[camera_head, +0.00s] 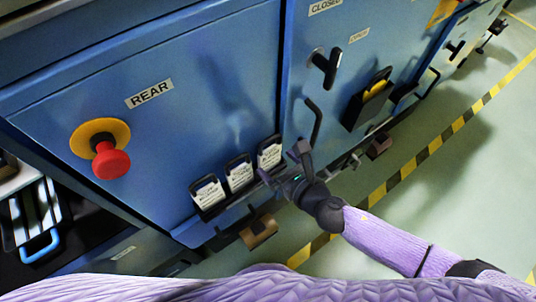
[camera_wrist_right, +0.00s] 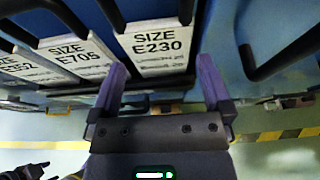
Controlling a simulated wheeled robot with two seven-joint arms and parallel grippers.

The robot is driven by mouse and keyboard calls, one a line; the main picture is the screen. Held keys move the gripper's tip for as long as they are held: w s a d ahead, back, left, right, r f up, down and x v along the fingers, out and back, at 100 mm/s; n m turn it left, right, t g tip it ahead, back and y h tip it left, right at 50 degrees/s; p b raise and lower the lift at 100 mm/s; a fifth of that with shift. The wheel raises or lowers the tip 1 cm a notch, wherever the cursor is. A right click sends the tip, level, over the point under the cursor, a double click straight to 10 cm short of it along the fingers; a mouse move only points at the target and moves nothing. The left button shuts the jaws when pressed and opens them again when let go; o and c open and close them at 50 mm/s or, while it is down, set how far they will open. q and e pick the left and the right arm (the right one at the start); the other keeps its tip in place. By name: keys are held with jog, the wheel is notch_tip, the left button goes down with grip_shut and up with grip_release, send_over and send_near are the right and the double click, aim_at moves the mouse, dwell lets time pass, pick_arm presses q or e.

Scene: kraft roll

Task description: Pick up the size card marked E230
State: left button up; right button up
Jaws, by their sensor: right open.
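The size card marked E230 (camera_wrist_right: 157,42) is white with black print and sits in a black holder on the blue machine front. It is the rightmost of three cards, and in the head view it is the card (camera_head: 270,154) nearest my right gripper (camera_head: 282,164). In the right wrist view my right gripper (camera_wrist_right: 162,75) is open, with its purple fingers either side of the card's lower part. Nothing is held. I cannot tell whether the fingers touch the card. My left gripper is not in view.
The card marked E705 (camera_wrist_right: 75,52) sits just left, with another card (camera_head: 207,193) beyond it. A black bar handle (camera_head: 311,122) is close on the right. A red emergency button (camera_head: 111,160) is at left. Yellow-black floor tape (camera_head: 408,168) runs past the machine.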

aim_at(271, 158)
jog(key=b+x, duration=0.1)
jog(key=x, duration=0.2)
jog(key=shift+w+a, duration=0.3)
jog(key=shift+w, duration=0.1)
jog(key=c, duration=0.9)
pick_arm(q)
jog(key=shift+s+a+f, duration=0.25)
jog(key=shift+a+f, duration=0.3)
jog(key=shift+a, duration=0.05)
pick_arm(e)
jog(key=shift+s, duration=0.1)
